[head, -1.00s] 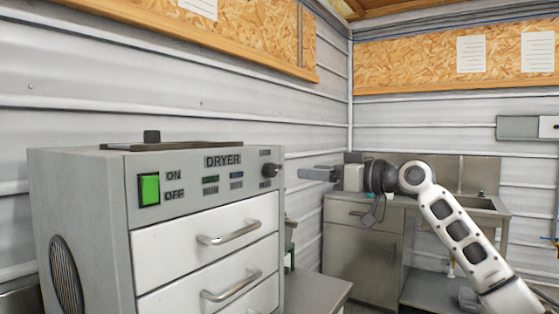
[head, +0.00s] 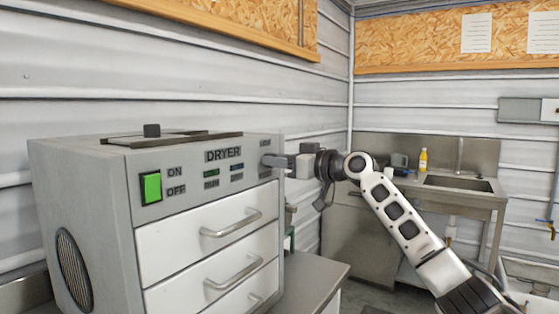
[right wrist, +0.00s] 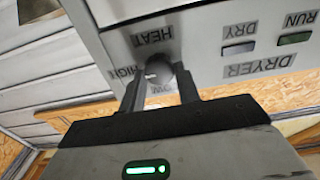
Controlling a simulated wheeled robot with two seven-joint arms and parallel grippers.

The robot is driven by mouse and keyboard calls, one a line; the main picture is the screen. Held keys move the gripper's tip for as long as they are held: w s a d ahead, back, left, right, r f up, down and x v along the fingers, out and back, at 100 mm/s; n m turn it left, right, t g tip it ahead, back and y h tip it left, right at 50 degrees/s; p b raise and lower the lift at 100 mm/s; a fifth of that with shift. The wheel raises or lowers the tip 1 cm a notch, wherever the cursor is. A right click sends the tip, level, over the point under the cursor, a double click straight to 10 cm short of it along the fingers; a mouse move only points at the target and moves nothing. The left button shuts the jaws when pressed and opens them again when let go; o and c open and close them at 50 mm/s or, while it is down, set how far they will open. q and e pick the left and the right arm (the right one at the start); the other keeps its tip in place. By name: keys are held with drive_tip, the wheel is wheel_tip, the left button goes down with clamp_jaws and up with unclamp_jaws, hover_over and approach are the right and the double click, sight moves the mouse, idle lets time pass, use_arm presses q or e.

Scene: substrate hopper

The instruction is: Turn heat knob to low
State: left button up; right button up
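The dryer (head: 90,170) is a grey box with a green ON/OFF switch (head: 151,187) and a labelled front panel. In the right wrist view, the dark round heat knob (right wrist: 166,76) sits among the upside-down labels HEAT, HIGH and LOW. Its pale pointer mark (right wrist: 150,76) faces the HIGH side. My right gripper (right wrist: 160,80) has one finger on each side of the knob, spread apart; firm contact is not visible. In the head view my right gripper (head: 272,161) is at the panel's upper right and hides the knob. My left gripper is not in view.
White drawers (head: 215,228) with protruding metal handles are below the panel. A flat lid piece (head: 175,140) lies on the dryer top. A low grey table (head: 310,272) stands right of the dryer. A sink counter (head: 470,190) with a yellow bottle (head: 423,160) is behind my arm.

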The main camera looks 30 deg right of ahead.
drive_tip(key=c, duration=0.4)
use_arm(q)
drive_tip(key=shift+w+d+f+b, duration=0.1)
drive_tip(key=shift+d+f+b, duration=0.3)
drive_tip(key=shift+b, duration=1.1)
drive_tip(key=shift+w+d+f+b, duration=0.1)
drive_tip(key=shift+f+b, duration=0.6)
drive_tip(key=shift+b, duration=0.8)
use_arm(e)
drive_tip(key=shift+s+a+f+n, duration=0.1)
drive_tip(key=shift+n, duration=4.4)
drive_tip(key=shift+a+f+n, duration=0.1)
drive_tip(key=shift+n, duration=4.4)
drive_tip(key=o, duration=1)
